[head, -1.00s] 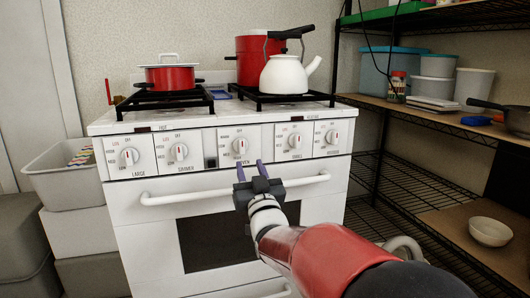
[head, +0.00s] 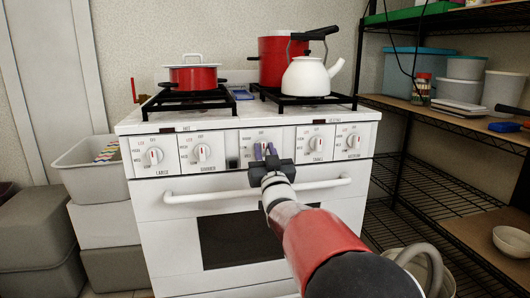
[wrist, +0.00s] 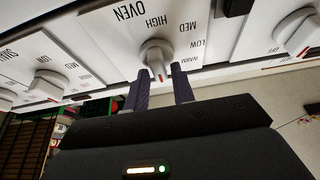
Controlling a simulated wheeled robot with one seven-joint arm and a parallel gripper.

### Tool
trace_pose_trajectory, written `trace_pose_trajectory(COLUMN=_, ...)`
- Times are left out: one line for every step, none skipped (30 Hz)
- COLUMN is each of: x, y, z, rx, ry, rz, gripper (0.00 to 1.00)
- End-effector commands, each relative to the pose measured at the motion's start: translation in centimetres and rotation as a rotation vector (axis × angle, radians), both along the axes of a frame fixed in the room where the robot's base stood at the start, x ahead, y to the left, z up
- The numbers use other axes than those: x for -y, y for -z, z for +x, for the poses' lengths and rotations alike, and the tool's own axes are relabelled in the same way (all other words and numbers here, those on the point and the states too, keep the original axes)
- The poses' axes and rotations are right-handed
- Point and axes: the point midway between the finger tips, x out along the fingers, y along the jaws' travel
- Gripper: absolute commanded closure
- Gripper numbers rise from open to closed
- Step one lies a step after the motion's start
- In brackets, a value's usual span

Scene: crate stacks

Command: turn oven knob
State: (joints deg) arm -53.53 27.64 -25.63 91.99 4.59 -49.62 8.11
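The white stove (head: 150,195) has a row of white knobs on its front panel. The middle one, the oven knob (wrist: 155,50), is marked OVEN, HIGH, MED, LOW and WARM in the wrist view and has a red mark. In the head view this knob (head: 262,143) is partly hidden behind my fingers. My gripper (head: 265,150) is open at the panel, above the oven door handle. In the wrist view, the purple fingers of my gripper (wrist: 158,76) stand apart, one to each side of the knob's near end. I cannot tell whether they touch it.
The white oven door handle (head: 215,196) runs below my gripper. Other knobs (head: 202,152) sit on both sides. A red pot (head: 192,78) and a white kettle (head: 307,76) stand on the burners. A wire shelf (head: 440,117) is at right, grey bins (head: 90,190) at left.

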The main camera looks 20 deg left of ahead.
Motion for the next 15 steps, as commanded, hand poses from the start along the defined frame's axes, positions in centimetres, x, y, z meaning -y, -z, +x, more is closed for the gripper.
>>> trace_pose_trajectory(x=0.01, y=-0.01, z=-0.01, rx=0.000, ry=0.000, rz=0.000, gripper=0.82)
trace_pose_trajectory(x=0.01, y=-0.01, z=-0.01, rx=0.000, ry=0.000, rz=0.000, gripper=0.86)
trace_pose_trajectory(x=0.00, y=0.00, z=-0.01, rx=0.000, ry=0.000, rz=0.000, gripper=0.91)
trace_pose_trajectory(x=0.01, y=-0.01, z=-0.01, rx=0.000, ry=0.000, rz=0.000, gripper=0.95)
trace_pose_trajectory(x=0.01, y=0.00, z=-0.02, rx=0.000, ry=0.000, rz=0.000, gripper=0.99)
trace_pose_trajectory(x=0.01, y=0.01, z=-0.02, rx=0.000, ry=0.000, rz=0.000, gripper=1.00)
trace_pose_trajectory(x=0.01, y=0.00, z=-0.02, rx=0.000, ry=0.000, rz=0.000, gripper=1.00)
trace_pose_trajectory(x=0.01, y=0.01, z=-0.02, rx=0.000, ry=0.000, rz=0.000, gripper=1.00)
trace_pose_trajectory(x=0.01, y=0.02, z=-0.01, rx=0.000, ry=0.000, rz=-0.001, gripper=1.00)
trace_pose_trajectory(x=0.02, y=0.03, z=-0.01, rx=0.001, ry=-0.001, rz=-0.001, gripper=1.00)
trace_pose_trajectory(x=0.02, y=0.04, z=-0.02, rx=0.002, ry=0.000, rz=-0.003, gripper=1.00)
trace_pose_trajectory(x=0.03, y=0.07, z=-0.01, rx=0.003, ry=0.000, rz=-0.006, gripper=1.00)
trace_pose_trajectory(x=0.03, y=0.10, z=-0.01, rx=0.006, ry=0.000, rz=-0.009, gripper=1.00)
trace_pose_trajectory(x=0.02, y=0.13, z=-0.01, rx=0.009, ry=-0.001, rz=-0.014, gripper=1.00)
trace_pose_trajectory(x=0.02, y=0.17, z=-0.02, rx=0.015, ry=-0.001, rz=-0.023, gripper=1.00)
